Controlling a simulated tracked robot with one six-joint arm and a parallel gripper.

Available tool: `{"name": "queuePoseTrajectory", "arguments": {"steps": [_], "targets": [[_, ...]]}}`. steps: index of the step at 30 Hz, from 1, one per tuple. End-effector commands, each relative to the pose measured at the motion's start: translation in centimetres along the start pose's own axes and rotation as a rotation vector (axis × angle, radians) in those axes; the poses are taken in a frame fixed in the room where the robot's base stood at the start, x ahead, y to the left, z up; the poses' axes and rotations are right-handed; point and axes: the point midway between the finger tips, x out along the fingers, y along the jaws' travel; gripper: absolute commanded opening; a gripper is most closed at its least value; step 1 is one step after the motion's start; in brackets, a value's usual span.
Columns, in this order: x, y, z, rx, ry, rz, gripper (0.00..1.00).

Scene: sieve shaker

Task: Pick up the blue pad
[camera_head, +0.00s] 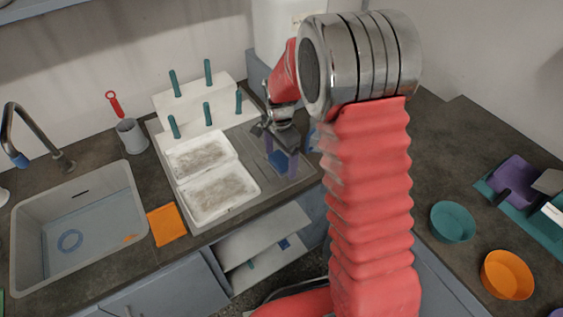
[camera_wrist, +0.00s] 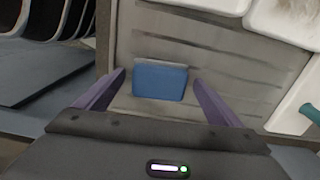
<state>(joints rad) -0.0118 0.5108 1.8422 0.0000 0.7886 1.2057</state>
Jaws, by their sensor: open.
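The blue pad (camera_wrist: 160,82) lies flat on a grey ribbed tray (camera_wrist: 225,60). In the wrist view it sits between and just beyond the two purple fingers of my gripper (camera_wrist: 160,88). The fingers are spread wide, with a gap on each side of the pad, and hold nothing. In the head view my gripper (camera_head: 281,165) points down over the right part of the tray, and the blue pad (camera_head: 277,160) shows partly between its fingers. How high the fingertips are above the tray is hard to tell.
Two white trays with grey residue (camera_head: 215,190) lie left of the pad, before a white rack with teal pegs (camera_head: 206,108). An orange pad (camera_head: 166,225) lies beside the sink (camera_head: 40,250). Teal (camera_head: 452,222) and orange (camera_head: 507,275) bowls stand on the right counter.

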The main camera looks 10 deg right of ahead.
Motion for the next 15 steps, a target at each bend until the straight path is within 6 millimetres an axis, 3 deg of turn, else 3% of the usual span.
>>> {"name": "queuePoseTrajectory", "arguments": {"steps": [15], "targets": [[-0.02, -0.01, -0.01, 0.000, 0.000, 0.000, 0.53]]}}
